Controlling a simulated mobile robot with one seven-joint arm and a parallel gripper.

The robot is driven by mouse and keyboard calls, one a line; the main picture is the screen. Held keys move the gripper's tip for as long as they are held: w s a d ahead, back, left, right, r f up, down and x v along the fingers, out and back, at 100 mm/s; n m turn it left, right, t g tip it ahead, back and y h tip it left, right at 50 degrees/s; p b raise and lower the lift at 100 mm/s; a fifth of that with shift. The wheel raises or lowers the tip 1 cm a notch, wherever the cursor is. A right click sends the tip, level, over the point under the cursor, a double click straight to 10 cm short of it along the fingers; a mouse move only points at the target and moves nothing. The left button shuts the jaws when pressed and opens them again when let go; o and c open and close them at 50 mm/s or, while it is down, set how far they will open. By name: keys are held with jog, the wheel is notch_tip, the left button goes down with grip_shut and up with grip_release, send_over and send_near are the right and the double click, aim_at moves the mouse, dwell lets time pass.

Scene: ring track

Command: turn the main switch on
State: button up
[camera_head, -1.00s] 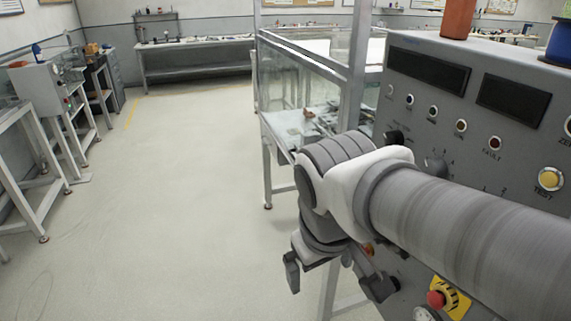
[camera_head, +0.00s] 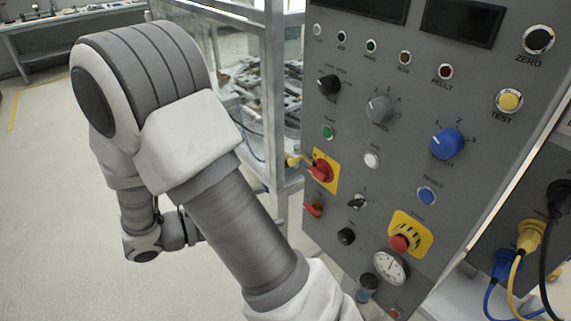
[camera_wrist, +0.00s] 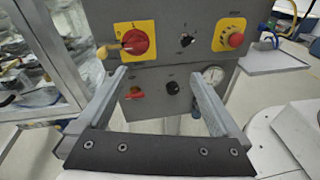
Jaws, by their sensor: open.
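The main switch appears to be the red rotary knob (camera_head: 321,171) on a yellow plate, low on the panel's left side; its label is too small to read. The wrist view shows the same red knob (camera_wrist: 134,42) upper left, with a small yellow piece (camera_wrist: 104,52) sticking out at its left. My gripper (camera_wrist: 158,76) is open and empty. Its fingers point at the panel, below and to the right of the red knob, and are not seen touching anything. In the head view my arm hides most of the gripper.
A red lever (camera_wrist: 133,93) and a black knob (camera_wrist: 172,87) show between my fingers. A red emergency button (camera_head: 399,243) on yellow and a gauge (camera_head: 391,267) are to the right. A glass-walled metal frame (camera_head: 272,95) stands left of the panel. Open floor lies farther left.

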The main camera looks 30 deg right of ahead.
aim_at(315, 176)
notch_tip(315, 176, down, 3)
jog(key=w+a+n+t+h, duration=0.1)
jog(key=w+n+t+h, duration=0.1)
jog(key=w+n, duration=0.1)
jog(key=d, duration=1.1)
jog(key=w+d, duration=0.1)
jog(key=d, duration=0.4)
jog(key=shift+d+r, duration=0.1)
jog(key=shift+d, duration=0.3)
jog(key=shift+b, duration=0.35)
jog(key=c, duration=1.4)
